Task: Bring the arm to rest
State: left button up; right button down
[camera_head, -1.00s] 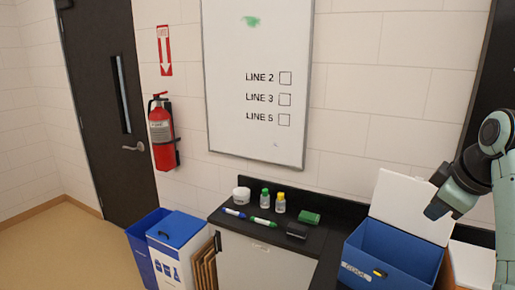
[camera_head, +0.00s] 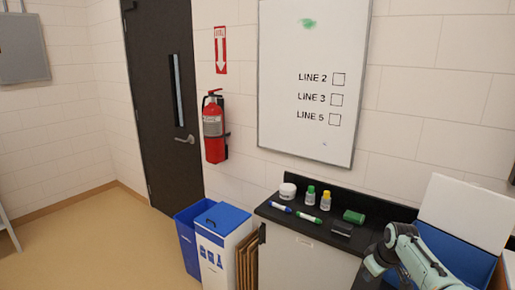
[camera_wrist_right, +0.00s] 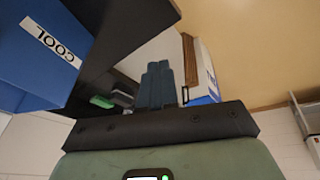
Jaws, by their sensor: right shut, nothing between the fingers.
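My right arm comes in at the lower right of the head view. Its gripper (camera_head: 372,268) is low, in front of the dark counter and left of the blue cooler box. In the right wrist view the two fingers (camera_wrist_right: 160,72) are pressed together with nothing between them. My left gripper is not in view.
The open blue cooler box (camera_head: 458,257) with a white lid (camera_head: 468,212) stands behind my right arm. The counter (camera_head: 350,205) holds a jar (camera_head: 287,191), two bottles, markers and a green block (camera_head: 354,216). Recycling bins (camera_head: 222,238) stand left.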

jog(key=s+a+f+m+g+y, duration=0.1)
jog(key=a+f, duration=0.3)
jog(key=f, duration=0.6)
jog(key=s+a+f+m+y, duration=0.15)
jog(key=a+f, duration=0.25)
jog(key=f, duration=0.6)
jog(key=s+a+f+m+g, duration=0.1)
jog(key=s+a+f, duration=0.35)
jog(key=f, duration=0.25)
jog(key=s+a+f+m, duration=0.1)
jog(key=s+a+f, duration=0.3)
jog(key=s+f, duration=0.2)
jog(key=s+a+f+m+g, duration=0.1)
jog(key=s+a+f+m, duration=0.1)
jog(key=s, duration=0.8)
jog(key=s+a+f+m+g+y, duration=0.1)
jog(key=s+a+f, duration=0.3)
jog(key=s, duration=0.7)
jog(key=a, duration=0.2)
jog(key=shift+a+m, duration=0.35)
